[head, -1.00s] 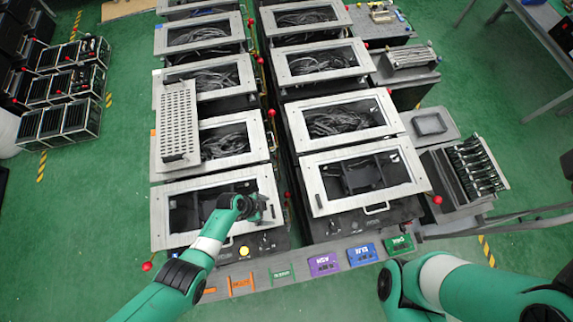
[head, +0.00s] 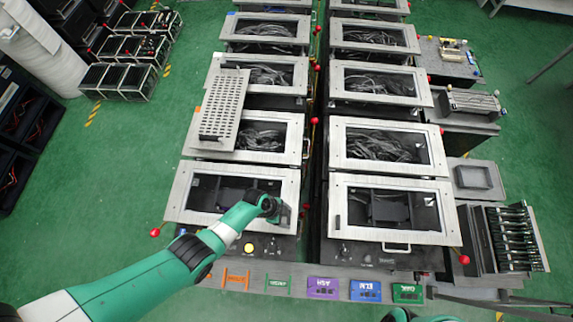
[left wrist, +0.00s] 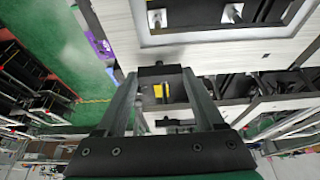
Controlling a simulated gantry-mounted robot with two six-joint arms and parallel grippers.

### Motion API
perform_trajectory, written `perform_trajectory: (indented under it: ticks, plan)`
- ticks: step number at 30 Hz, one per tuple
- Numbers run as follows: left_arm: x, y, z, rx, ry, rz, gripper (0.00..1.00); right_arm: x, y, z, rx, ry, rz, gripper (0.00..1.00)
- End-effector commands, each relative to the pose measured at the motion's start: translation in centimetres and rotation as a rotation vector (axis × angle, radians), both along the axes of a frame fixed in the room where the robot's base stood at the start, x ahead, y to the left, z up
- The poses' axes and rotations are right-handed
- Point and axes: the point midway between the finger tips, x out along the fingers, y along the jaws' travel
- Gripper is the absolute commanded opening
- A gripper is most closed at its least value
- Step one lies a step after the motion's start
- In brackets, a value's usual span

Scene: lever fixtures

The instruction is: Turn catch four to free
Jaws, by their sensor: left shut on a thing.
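My left gripper (head: 280,212) is over the front right corner of the nearest left framed box (head: 232,222). In the left wrist view my left gripper (left wrist: 160,84) has its two long fingers on either side of a small dark part (left wrist: 158,70), and it is shut on that part. I cannot read a number on it, so I cannot tell whether it is catch four or how it is turned. Its far side is hidden in the head view by the gripper.
Two rows of framed boxes with cables run away from me. Red ball knobs (head: 155,232) stick out at their sides. A perforated plate (head: 223,105) lies across the left row. A yellow button (head: 248,247) and coloured label blocks (head: 322,287) lie in front.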

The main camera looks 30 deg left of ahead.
Motion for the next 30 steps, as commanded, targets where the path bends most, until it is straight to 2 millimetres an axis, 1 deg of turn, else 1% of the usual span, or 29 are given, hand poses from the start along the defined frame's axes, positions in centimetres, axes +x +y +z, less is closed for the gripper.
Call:
perform_trajectory:
  ticks: [8,14,20,30]
  plan:
    - [-0.1,0.0,0.0,0.001,0.0,0.026,0.14,0.0,0.0,0.1,0.0,0.0,0.0,0.5]
    - [-0.2,-0.1,0.0,0.001,-0.001,0.11,0.14,0.0,0.0,0.4,0.0,0.0,0.0,0.5]
    - [-0.3,-0.2,0.1,0.001,0.0,0.258,0.14,0.0,0.0,0.9,0.0,0.0,0.0,0.5]
    - [-0.4,-0.5,0.1,0.002,-0.003,0.575,0.14,0.0,0.0,1.5,0.0,0.0,0.0,0.5]
